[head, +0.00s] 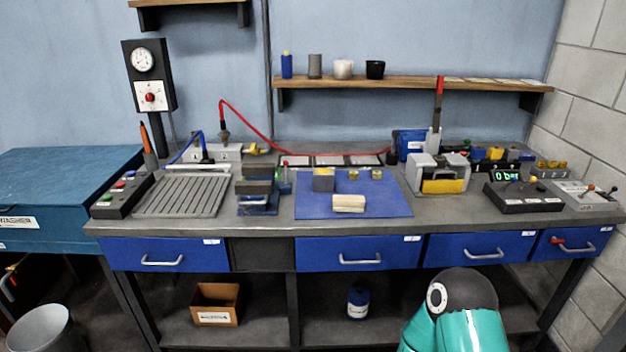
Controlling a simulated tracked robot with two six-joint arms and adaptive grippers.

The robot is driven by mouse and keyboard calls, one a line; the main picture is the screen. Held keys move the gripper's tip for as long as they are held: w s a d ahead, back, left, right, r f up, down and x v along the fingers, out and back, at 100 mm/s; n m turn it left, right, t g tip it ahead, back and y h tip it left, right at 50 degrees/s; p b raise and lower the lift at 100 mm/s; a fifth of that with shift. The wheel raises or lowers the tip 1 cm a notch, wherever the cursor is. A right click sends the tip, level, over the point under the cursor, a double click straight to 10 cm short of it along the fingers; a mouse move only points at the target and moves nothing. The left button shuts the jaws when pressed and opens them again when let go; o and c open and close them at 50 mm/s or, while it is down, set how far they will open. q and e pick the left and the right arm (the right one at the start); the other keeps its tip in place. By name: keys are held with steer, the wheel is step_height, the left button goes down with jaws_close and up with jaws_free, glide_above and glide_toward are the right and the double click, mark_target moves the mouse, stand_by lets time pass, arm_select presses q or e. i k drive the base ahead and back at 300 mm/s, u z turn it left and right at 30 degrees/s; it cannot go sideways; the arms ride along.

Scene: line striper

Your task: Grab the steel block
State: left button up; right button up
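A small grey block (324,182) with a yellowish top face, which looks like the steel block, stands on the blue mat (385,206) on the workbench. It is near the mat's back left part. A cream folded cloth or pad (348,203) lies just in front of it and to its right. Two small brass pieces (354,174) stand to the right of the block near the mat's back edge. Neither of my grippers is in view. Only a teal and dark link of my arm shows at the bottom right, in front of the bench.
A vise-like dark stack (258,186) stands left of the mat. A grey clamp device (438,174) with a red-handled lever stands to the right. A grooved plate (183,196) and control boxes lie farther out. A red hose (262,134) arches behind. The mat's front left is clear.

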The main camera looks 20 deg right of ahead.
mark_target(323, 178)
steer(key=i, duration=0.85)
steer(key=z, duration=0.05)
